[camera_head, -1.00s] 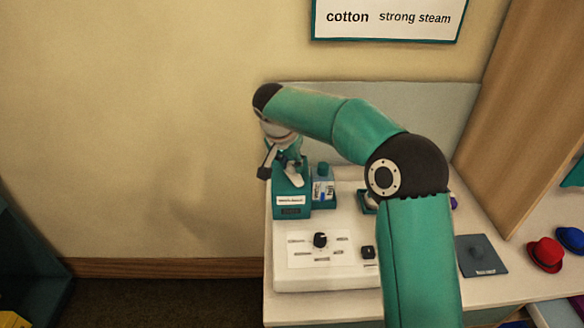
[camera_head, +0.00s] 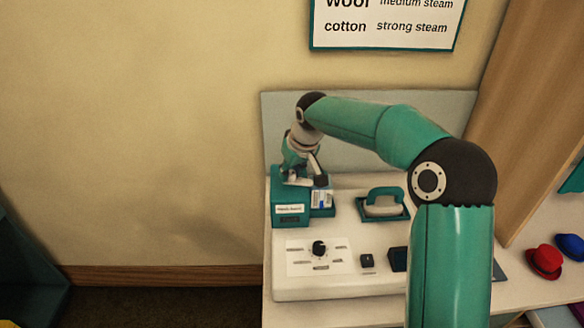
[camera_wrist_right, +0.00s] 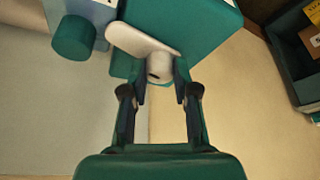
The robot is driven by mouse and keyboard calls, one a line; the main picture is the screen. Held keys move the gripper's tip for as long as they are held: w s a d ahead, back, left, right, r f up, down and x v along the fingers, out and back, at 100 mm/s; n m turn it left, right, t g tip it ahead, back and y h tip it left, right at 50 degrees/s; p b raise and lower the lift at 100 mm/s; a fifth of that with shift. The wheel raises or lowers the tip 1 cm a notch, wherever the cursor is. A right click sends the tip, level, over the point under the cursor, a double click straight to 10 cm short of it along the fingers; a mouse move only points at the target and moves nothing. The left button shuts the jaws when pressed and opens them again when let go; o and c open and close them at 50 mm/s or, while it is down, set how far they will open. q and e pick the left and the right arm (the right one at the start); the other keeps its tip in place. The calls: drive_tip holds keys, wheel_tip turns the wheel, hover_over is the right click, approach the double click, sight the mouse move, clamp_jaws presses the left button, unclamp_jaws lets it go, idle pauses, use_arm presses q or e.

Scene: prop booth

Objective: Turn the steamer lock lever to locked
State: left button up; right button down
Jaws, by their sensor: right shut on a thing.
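The teal lock box (camera_head: 291,208) stands at the back left of the white steamer base (camera_head: 340,280), a small white label on its front. My right gripper (camera_head: 301,172) is over the top of this box. In the right wrist view, the pale lever (camera_wrist_right: 140,42) lies across the teal box, and its short round peg (camera_wrist_right: 158,70) sits between the fingertips of my right gripper (camera_wrist_right: 160,84). The gripper is shut on the lever. In the head view the gripper mostly hides the lever, and I cannot read its position against any mark. My left gripper is not in view.
A teal-handled iron (camera_head: 382,206) rests on the base, right of the box. A black dial (camera_head: 319,248) and a small black switch (camera_head: 367,261) are in front. Red (camera_head: 545,261) and blue hats lie at the right. The wall left of the table is bare.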

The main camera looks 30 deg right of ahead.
drive_tip(key=shift+s+f+n+y+p, duration=0.1)
drive_tip(key=shift+n+y+p, duration=0.6)
drive_tip(key=shift+n, duration=1)
drive_tip(key=c, duration=0.9)
unclamp_jaws()
drive_tip(key=shift+s+d+r, duration=0.15)
drive_tip(key=shift+r, duration=0.5)
drive_tip(key=v, duration=1)
drive_tip(key=shift+r, duration=0.3)
drive_tip(key=shift+d, duration=0.1)
